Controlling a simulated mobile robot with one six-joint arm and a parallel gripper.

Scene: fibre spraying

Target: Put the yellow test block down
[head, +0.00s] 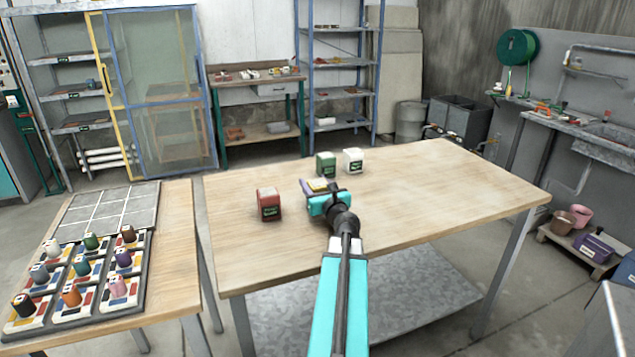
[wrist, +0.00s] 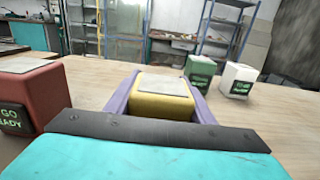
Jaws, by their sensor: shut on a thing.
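The yellow test block (wrist: 161,98) is between the two purple fingers of my gripper (wrist: 160,92) in the wrist view. It has a pale plate on top. In the head view the yellow block (head: 318,184) shows only in part, behind my gripper (head: 315,187), over the middle of the wooden table (head: 430,195). My gripper is shut on it. The block's underside is hidden, so I cannot tell whether it touches the table.
A red block (head: 268,204) stands left of my gripper. A green block (head: 326,165) and a white block (head: 352,161) stand just beyond it. The table's right half is clear. A side table at left holds a tray (head: 140,262) with several coloured spools.

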